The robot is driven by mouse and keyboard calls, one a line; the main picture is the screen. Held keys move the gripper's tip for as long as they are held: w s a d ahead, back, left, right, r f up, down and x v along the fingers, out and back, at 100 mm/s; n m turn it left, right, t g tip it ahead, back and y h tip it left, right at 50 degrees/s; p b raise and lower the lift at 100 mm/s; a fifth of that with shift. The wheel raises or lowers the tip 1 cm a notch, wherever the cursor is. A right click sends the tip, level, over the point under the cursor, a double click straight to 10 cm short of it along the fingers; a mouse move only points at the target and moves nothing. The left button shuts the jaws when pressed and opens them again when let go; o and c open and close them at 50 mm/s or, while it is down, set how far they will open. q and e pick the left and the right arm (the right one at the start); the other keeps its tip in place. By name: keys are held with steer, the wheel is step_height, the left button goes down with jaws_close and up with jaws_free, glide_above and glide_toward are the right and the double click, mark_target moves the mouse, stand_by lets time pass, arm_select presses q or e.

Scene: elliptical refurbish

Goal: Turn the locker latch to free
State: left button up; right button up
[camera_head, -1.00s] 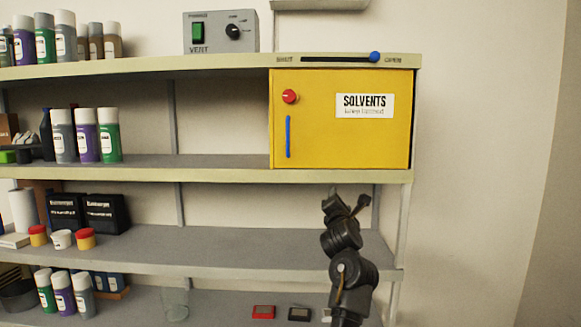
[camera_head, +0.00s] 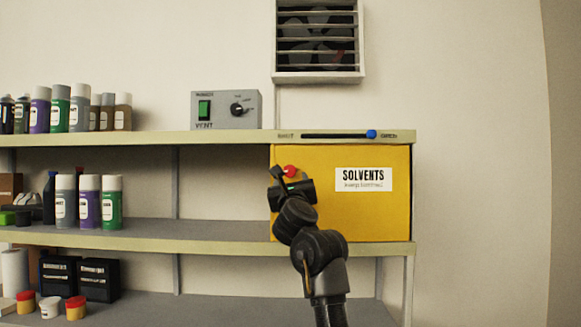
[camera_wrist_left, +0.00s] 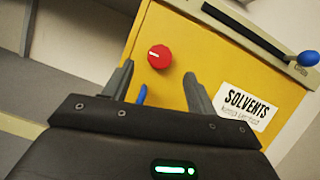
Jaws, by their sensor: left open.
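The yellow solvents locker (camera_head: 340,222) stands on the shelf at the right. Its red round latch knob (camera_head: 290,170) is on the upper left of the door and also shows in the left wrist view (camera_wrist_left: 159,57), with a pale mark pointing roughly left. My left gripper (camera_head: 278,174) is in front of the door at the knob, partly covering it. In the left wrist view the open fingers (camera_wrist_left: 157,85) point toward the knob, one on each side, with nothing between them; contact is not visible. The blue door handle (camera_wrist_left: 141,95) is partly hidden behind the gripper. My right gripper is not in view.
A slider with a blue knob (camera_head: 371,134) runs along the shelf edge above the locker. A grey vent switch box (camera_head: 226,110) stands on the top shelf. Spray cans (camera_head: 88,202) stand at the left.

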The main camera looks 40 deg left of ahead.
mark_target(290, 172)
arm_select(q)
steer(key=p+x, duration=0.2)
steer(key=x, duration=0.3)
steer(key=shift+w+a+p, duration=0.15)
steer(key=shift+w+p, duration=0.05)
steer(key=shift+p, duration=0.15)
